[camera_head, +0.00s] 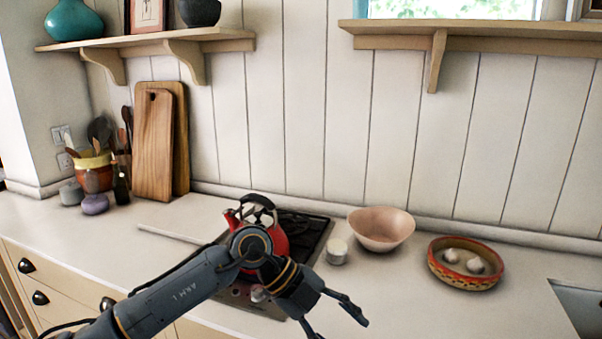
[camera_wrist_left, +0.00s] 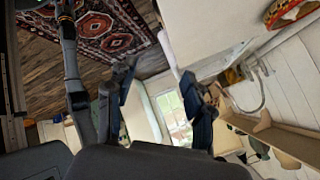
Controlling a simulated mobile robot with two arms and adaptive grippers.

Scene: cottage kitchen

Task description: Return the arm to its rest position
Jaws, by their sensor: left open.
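My left arm comes in from the lower left in the head view and passes in front of the stove. My left gripper (camera_head: 342,326) is open and empty above the front of the counter (camera_head: 420,310). Its two fingers point down and to the right, apart from any object. In the left wrist view my left gripper (camera_wrist_left: 155,88) shows its two fingers spread wide with nothing between them. My right gripper does not show in either view.
A red kettle (camera_head: 275,240) on the black hob (camera_head: 312,235) is partly hidden behind my arm. A white jar (camera_head: 337,252), a pink bowl (camera_head: 381,230) and a patterned bowl (camera_head: 465,280) with garlic stand right. A sink (camera_head: 582,303) lies far right. A rug (camera_wrist_left: 105,32) covers the floor.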

